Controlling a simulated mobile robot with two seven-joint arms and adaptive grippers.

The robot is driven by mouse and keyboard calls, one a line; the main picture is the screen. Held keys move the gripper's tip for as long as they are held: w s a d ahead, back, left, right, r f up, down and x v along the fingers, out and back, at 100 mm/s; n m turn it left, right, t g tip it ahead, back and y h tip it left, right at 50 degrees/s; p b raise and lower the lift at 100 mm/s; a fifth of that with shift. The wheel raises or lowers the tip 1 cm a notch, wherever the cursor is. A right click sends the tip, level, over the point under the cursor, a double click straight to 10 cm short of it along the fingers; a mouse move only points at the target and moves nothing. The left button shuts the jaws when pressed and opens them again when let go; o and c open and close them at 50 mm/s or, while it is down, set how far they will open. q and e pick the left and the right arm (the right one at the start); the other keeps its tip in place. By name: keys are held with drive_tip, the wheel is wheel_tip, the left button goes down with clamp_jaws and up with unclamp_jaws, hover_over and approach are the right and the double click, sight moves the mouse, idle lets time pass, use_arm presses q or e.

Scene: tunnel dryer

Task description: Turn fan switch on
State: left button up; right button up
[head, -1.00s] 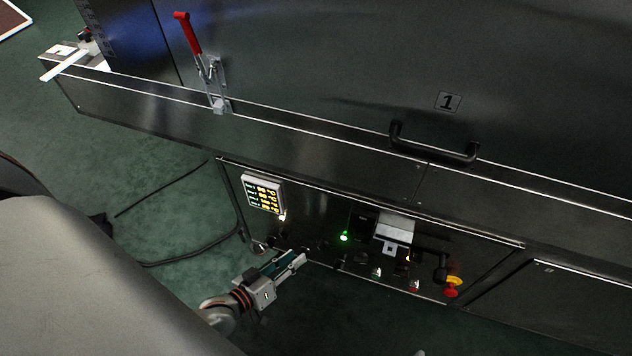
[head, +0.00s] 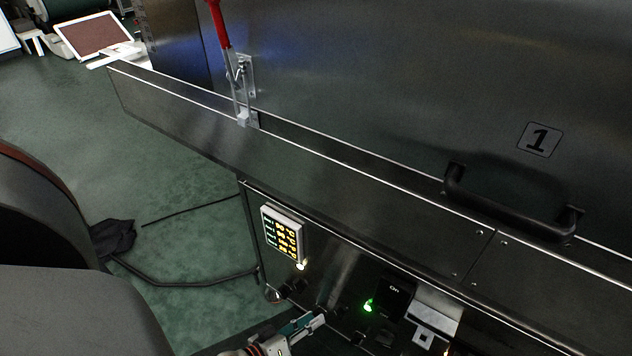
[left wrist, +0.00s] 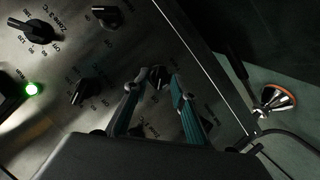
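The control panel (head: 345,280) is on the dark lower front of the dryer. It has several black rotary knobs; in the left wrist view one knob (left wrist: 158,76) shows between my fingertips, and others (left wrist: 84,91) sit to the left. Labels there are only partly readable, so I cannot tell which knob is the fan switch. My left gripper (head: 312,322) is at the panel's lower left part in the head view. In the left wrist view its two fingers (left wrist: 160,78) are apart, on either side of that knob; contact cannot be made out. My right gripper is out of view.
A lit display (head: 283,235) and a green lamp (head: 368,306) are on the panel; the lamp also glows in the left wrist view (left wrist: 32,89). A black door handle (head: 510,210) and a red-handled clamp (head: 219,25) are above. A cable (head: 185,282) lies on the floor.

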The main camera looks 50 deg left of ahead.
use_arm(q)
drive_tip(key=shift+w+f, duration=0.2)
drive_tip(key=shift+w, duration=0.45)
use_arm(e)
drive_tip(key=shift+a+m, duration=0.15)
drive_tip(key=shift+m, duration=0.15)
